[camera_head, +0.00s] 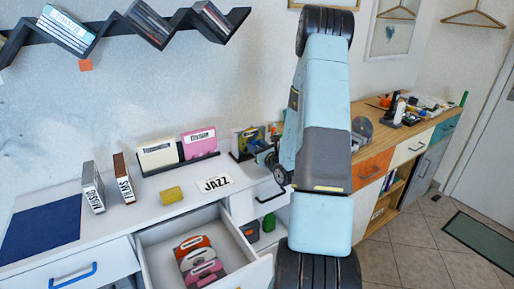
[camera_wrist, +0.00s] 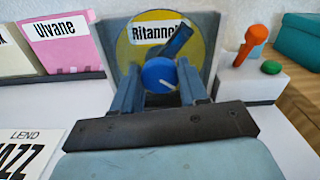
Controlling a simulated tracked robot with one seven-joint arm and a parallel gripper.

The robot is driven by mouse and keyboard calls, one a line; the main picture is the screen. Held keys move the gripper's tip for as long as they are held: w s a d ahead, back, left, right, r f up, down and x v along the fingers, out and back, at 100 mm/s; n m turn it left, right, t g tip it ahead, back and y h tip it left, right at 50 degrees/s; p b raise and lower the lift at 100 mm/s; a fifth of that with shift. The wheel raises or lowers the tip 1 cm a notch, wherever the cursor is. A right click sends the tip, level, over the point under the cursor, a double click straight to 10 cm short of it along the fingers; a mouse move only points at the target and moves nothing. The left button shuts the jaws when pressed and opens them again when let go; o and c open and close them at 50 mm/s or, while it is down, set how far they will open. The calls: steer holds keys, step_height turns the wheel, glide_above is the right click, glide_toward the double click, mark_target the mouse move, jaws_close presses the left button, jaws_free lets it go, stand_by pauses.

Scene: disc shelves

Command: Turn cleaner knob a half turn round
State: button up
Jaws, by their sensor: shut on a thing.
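The cleaner knob (camera_wrist: 158,72) is round and blue with a white line, which points to the lower right in the wrist view. My gripper (camera_wrist: 160,84) is shut on it, one grey-blue finger on each side. Behind the knob stands a yellow disc (camera_wrist: 199,46) with a label starting "Ritann", in a grey upright holder. A dark bar crosses the disc above the knob. In the head view my gripper (camera_head: 264,155) is at the disc and cleaner, which my arm partly hides.
An orange-topped handle and green button (camera_wrist: 271,67) sit on a white base right of the cleaner. A pink sleeve (camera_head: 200,142) stands left of it. A "JAZZ" card (camera_head: 215,184) lies on the white top. An open drawer (camera_head: 158,252) below holds several cases.

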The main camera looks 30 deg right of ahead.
steer(key=m, duration=0.5)
steer(key=shift+d+f+m, duration=0.1)
steer(key=shift+m, duration=2.6)
steer(key=shift+d, duration=0.1)
steer(key=o, duration=1.1)
steer(key=shift+c, duration=0.2)
steer(key=shift+s, duration=0.1)
